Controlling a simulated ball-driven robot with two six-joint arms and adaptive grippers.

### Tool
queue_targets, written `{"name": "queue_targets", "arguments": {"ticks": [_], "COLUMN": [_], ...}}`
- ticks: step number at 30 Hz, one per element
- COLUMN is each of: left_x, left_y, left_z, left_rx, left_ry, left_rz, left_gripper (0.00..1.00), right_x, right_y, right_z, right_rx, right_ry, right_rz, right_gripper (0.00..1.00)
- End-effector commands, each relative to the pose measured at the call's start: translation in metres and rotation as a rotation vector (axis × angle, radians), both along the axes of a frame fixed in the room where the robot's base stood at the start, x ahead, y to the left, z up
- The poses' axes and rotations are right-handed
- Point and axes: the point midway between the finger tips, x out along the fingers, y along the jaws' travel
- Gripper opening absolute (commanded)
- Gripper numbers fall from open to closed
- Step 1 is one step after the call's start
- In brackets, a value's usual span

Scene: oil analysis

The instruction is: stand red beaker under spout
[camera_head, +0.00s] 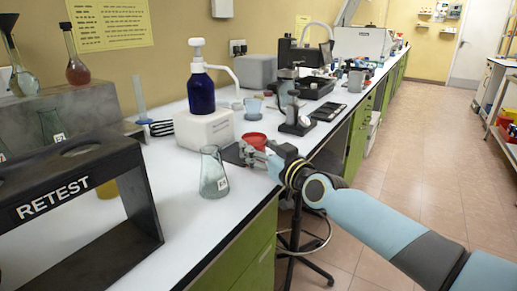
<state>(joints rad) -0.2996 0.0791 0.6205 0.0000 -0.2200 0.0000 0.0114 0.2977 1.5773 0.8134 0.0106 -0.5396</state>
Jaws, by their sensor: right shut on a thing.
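The red beaker (255,138) is on the bench, to the right of the white block, with its lower part hidden by my gripper. My right gripper (251,152) is shut on the red beaker from the near side. A dark blue pump bottle (201,92) stands on the white block (205,129). Its white spout (225,71) reaches right and bends down, ending above and a little left of the beaker. A dark flat plate (231,154) lies beside the block, partly behind the gripper. My left gripper is out of view.
A clear conical flask (213,175) stands left of my gripper, close to the bench's front edge. A black RETEST rack (75,195) fills the lower left. The white bench (185,220) is bare between rack and flask.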

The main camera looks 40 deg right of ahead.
Motion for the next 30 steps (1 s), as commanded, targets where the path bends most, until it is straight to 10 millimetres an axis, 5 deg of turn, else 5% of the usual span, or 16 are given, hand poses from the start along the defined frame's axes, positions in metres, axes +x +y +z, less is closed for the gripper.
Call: {"name": "queue_targets", "arguments": {"ticks": [1,2,7,20,30], "left_x": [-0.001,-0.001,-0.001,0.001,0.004], "left_y": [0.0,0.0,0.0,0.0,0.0], "left_z": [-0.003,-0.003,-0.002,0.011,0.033], "left_rx": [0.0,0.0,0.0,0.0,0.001], "left_ry": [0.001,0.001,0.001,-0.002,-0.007], "left_rz": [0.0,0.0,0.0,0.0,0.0], "left_gripper": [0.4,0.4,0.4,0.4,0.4], "right_x": [0.0,0.0,0.0,-0.003,-0.082], "right_y": [0.0,0.0,0.0,0.0,0.0], "right_z": [-0.003,-0.003,-0.001,0.01,0.008], "right_rx": [0.0,0.001,0.001,0.001,-0.001], "right_ry": [0.0,0.0,0.0,0.001,0.003], "right_rz": [0.0,0.0,0.0,0.0,0.001], "right_gripper": [0.18,0.53,0.75,0.75,0.75]}}
